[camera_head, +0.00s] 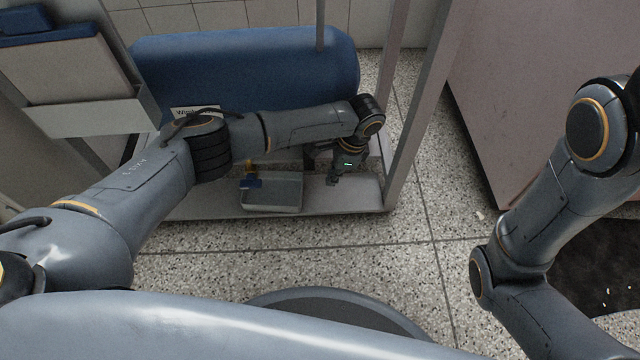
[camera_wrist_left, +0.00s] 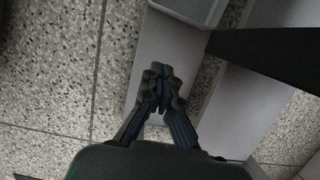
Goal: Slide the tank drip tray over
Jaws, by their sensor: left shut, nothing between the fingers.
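The drip tray (camera_head: 272,192) is a shallow grey tray on the low shelf under the blue tank (camera_head: 250,70). A corner of the tray (camera_wrist_left: 195,8) shows at the top of the left wrist view. My left gripper (camera_head: 333,179) is just right of the tray in the head view, apart from it, above the shelf. In the left wrist view its fingers (camera_wrist_left: 161,75) are together and empty. My right arm shows at the right of the head view, but its gripper is out of view.
A grey upright post (camera_head: 413,100) stands right of my left gripper. The bare shelf (camera_head: 355,194) lies between tray and post. Speckled floor tiles (camera_head: 330,255) are in front.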

